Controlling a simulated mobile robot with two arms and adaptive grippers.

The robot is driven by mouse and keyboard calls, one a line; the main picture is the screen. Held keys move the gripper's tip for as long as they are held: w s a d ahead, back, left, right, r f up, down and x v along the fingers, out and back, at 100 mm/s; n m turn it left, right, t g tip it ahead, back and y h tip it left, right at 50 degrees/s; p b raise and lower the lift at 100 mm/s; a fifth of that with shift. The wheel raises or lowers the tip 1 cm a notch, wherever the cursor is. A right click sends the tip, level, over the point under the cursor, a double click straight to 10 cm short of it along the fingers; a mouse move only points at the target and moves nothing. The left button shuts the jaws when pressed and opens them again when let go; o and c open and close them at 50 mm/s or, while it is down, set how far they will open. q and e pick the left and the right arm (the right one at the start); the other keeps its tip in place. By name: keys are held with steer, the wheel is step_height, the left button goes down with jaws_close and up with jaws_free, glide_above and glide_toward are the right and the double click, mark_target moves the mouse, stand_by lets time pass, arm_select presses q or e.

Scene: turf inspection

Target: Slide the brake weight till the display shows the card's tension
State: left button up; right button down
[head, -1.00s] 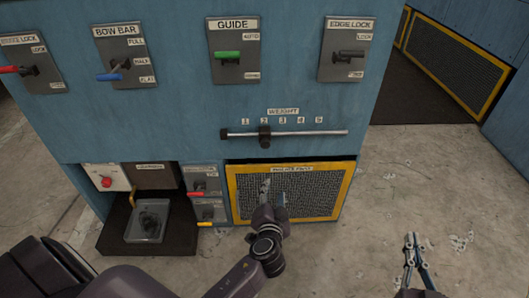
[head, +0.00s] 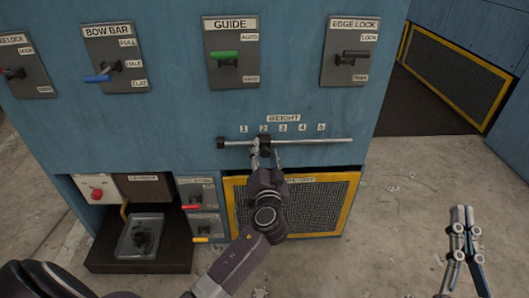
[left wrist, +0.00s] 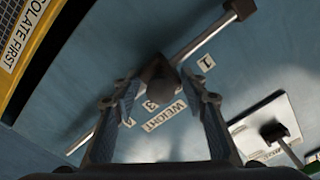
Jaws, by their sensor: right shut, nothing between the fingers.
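The dark brake weight (head: 264,143) sits on a horizontal metal rail (head: 315,141) below the WEIGHT label, under mark 2. My left gripper (head: 266,152) is just below it, with its fingertips apart, one on each side of the weight. In the left wrist view the weight (left wrist: 158,73) shows between and slightly beyond the open fingers (left wrist: 162,92); contact cannot be told. Marks 1, 3 and 4 show there, and mark 2 is hidden. My right gripper (head: 462,212) is shut and empty over the floor at the right. Neither a tension display nor a card is in view.
Above the rail are the BOW BAR lever (head: 108,72), GUIDE lever (head: 228,58) and EDGE LOCK lever (head: 350,58). A yellow-framed mesh panel (head: 325,205) lies below the rail, with small red and yellow levers to its left. Floor on the right is clear.

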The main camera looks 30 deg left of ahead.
steer(key=shift+r, duration=0.1)
arm_select(q)
jaws_close()
stand_by(0.4)
